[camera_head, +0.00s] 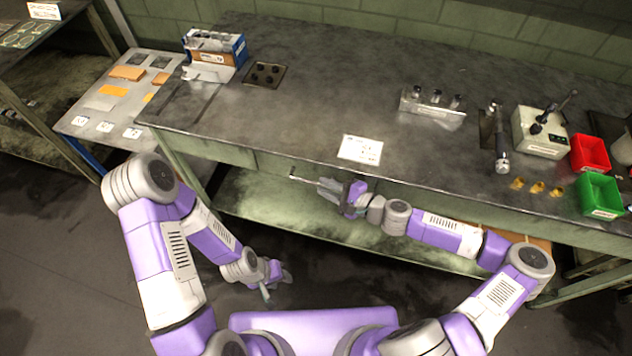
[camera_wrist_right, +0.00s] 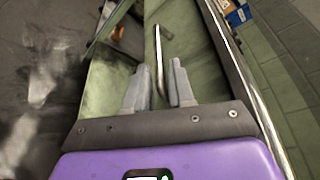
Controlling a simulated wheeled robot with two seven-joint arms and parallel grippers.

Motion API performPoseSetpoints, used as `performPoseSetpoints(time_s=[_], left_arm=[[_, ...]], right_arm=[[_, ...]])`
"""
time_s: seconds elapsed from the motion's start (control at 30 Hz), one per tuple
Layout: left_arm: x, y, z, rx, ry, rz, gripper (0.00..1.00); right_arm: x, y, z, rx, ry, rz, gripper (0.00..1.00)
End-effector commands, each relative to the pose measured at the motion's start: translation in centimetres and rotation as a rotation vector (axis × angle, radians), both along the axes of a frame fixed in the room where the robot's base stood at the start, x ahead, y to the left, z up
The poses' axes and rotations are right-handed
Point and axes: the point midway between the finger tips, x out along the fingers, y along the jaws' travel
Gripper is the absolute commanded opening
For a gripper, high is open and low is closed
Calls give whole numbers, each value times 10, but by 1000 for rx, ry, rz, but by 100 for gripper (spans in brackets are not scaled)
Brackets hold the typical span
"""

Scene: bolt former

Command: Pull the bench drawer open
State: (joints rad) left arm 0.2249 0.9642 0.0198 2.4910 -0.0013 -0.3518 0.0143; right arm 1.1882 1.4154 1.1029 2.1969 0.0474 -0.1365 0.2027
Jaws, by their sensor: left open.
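The bench drawer (camera_head: 285,165) is in the front side of the long dark-topped bench, and its front looks flush with the apron. Its thin metal bar handle (camera_head: 303,180) also shows in the right wrist view (camera_wrist_right: 158,55), standing off the green front. My right gripper (camera_head: 329,187) is at the handle; in the right wrist view its two grey fingers (camera_wrist_right: 160,88) are apart, with the near end of the bar between them. A gap shows beside the bar, so it does not look clamped. My left gripper (camera_head: 275,286) is open and empty, low over the floor, away from the bench.
On the bench top (camera_head: 320,90) are a white label card (camera_head: 360,149), a blue-white box (camera_head: 215,48), a metal block with pegs (camera_head: 432,106), a control box (camera_head: 540,132), a red bin (camera_head: 590,153) and a green bin (camera_head: 600,195). A lower shelf (camera_head: 260,200) runs beneath.

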Motion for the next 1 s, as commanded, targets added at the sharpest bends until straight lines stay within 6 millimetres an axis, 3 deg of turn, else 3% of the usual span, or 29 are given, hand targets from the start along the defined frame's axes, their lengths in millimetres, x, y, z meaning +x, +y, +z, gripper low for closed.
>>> performPoseSetpoints(time_s=[0.23,0.6,0.77,1.0], left_arm=[[0,0,-9,0,0,0,43],[0,0,-10,0,0,0,43],[0,0,-10,0,0,0,43],[0,0,-10,0,0,0,43]], right_arm=[[19,27,-9,-1,-1,3,23],[23,32,-9,-2,0,1,23],[23,32,-9,-2,0,1,0],[22,32,-9,-2,1,2,0]])
